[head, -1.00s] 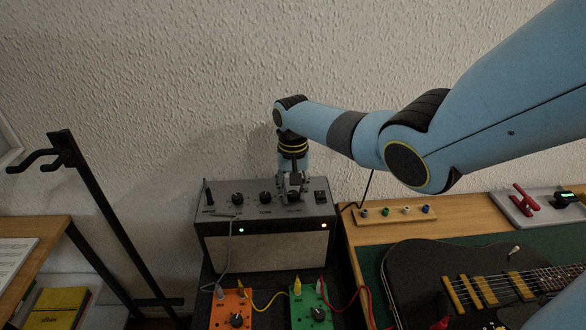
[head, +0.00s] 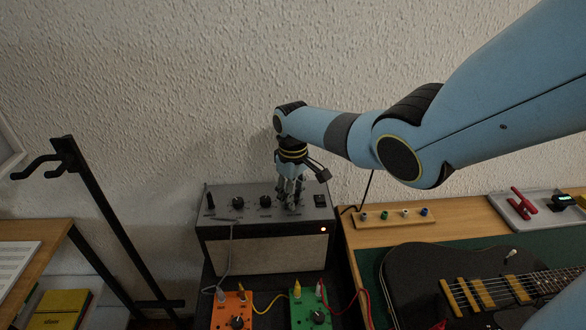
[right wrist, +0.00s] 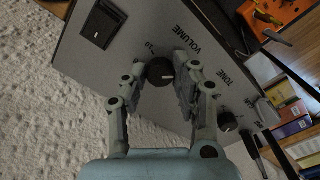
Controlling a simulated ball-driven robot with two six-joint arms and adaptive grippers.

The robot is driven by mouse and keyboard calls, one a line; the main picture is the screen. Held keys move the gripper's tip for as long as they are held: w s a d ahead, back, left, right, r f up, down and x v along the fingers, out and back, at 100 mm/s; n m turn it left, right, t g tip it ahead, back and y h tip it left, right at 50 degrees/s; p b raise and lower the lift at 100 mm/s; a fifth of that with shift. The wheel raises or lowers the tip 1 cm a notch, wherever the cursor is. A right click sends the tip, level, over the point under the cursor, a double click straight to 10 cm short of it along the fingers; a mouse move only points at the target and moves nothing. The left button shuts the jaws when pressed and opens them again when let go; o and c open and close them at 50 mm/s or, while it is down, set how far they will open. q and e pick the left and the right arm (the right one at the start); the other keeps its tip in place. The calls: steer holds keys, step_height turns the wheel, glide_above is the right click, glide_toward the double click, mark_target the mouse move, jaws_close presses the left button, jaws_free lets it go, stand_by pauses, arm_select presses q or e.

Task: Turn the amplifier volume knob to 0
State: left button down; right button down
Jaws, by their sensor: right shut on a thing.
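The amplifier (head: 265,247) is a grey box with a light front grille, standing against the wall. Its control panel faces up and holds several black knobs. My right gripper (head: 290,203) points down on the panel's right part and hides the volume knob in the head view. In the right wrist view the black volume knob (right wrist: 160,72) sits between the fingers of my right gripper (right wrist: 158,82), beside the printed word VOLUME. The gripper is shut on it. The knob's white mark points to the right of that picture, away from the "10" label. My left gripper is out of view.
A black rocker switch (right wrist: 103,24) is beside the volume knob; the tone knob (right wrist: 227,121) is on its other side. Orange (head: 232,312) and green (head: 311,313) pedals with cables stand in front. A black guitar (head: 430,275) lies at right.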

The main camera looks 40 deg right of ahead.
stand_by(0.4)
steer(key=c, duration=1)
jaws_free()
step_height(320, 180, up, 12)
steer(key=shift+a, duration=0.1)
